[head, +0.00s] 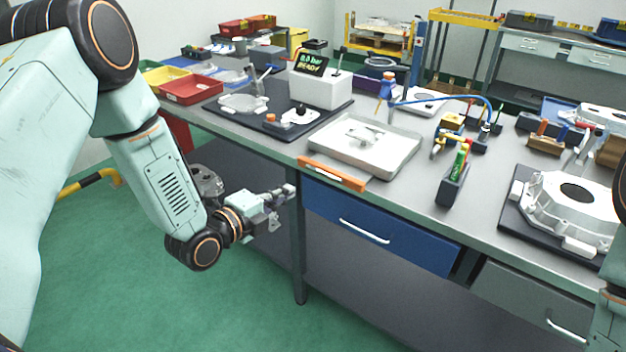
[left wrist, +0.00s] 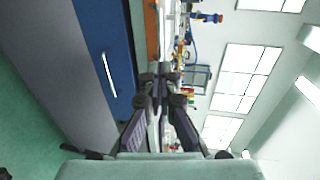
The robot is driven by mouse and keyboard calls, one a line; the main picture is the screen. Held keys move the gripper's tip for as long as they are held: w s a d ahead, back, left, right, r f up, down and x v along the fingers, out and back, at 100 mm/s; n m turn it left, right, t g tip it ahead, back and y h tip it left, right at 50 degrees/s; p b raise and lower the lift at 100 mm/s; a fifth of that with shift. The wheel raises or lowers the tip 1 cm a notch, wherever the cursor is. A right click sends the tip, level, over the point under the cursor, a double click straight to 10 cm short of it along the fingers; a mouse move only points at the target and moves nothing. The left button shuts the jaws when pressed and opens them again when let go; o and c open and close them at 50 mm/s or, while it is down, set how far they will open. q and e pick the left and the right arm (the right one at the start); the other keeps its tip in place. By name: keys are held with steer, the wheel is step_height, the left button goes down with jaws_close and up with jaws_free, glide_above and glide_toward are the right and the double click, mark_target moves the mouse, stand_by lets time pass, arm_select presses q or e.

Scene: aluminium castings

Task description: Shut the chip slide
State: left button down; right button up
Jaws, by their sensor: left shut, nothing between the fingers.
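The chip slide appears to be the orange-fronted piece (head: 332,173) with a pale slot, at the bench's front edge by a shallow white tray (head: 405,163). Its orange front sticks out a little over the edge. How far it is open is hard to tell. In the left wrist view an orange strip (left wrist: 151,30) runs upward beyond the fingers. My left gripper (head: 289,191) is shut and empty, in front of the bench, left of and slightly lower than the orange front, apart from it. Its fingertips (left wrist: 160,74) meet in the left wrist view. My right gripper is out of view.
A blue drawer (head: 425,250) with a pale handle lies below the bench top, and a grey drawer (head: 500,290) is to its right. A bench leg (head: 298,250) stands near my left gripper. A white casting (head: 565,200) is at right. The green floor in front is clear.

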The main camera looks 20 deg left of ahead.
mark_target(326, 174)
arm_select(q)
steer(key=b+x, duration=0.1)
steer(key=x, duration=0.9)
steer(key=shift+w, duration=0.4)
steer(key=shift+f, duration=0.15)
